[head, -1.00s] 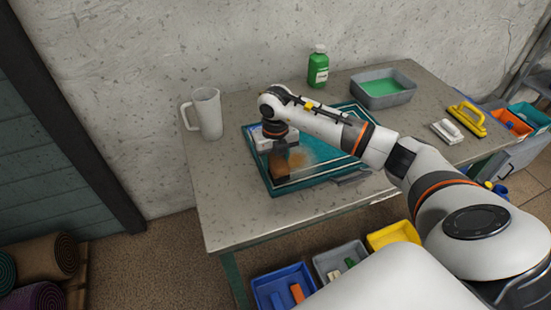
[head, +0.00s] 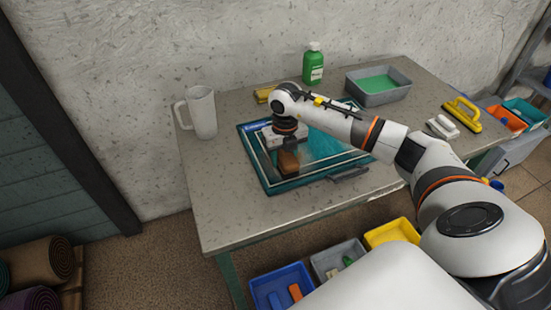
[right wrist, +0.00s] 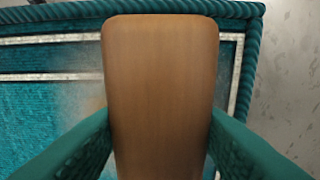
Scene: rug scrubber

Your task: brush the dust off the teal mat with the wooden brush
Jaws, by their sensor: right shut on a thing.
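The teal mat (head: 330,172) lies on the grey table, with pale stripes along its border. My right gripper (head: 289,150) is shut on the wooden brush (head: 288,163), a brown block held over the left part of the mat. In the right wrist view, the brush (right wrist: 160,80) fills the middle between my teal fingers (right wrist: 160,140), near a corner of the mat (right wrist: 40,62). A pale, slightly orange dusty patch (right wrist: 88,98) shows left of the brush. The bristles are hidden, so I cannot tell whether they touch the mat. My left gripper is out of view.
A white pitcher (head: 202,113) stands left of the mat. A green bottle (head: 313,64) and a grey tub of green liquid (head: 380,92) stand behind it. A white brush (head: 442,127) and a yellow-handled brush (head: 462,114) lie at right. The table's front left is clear.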

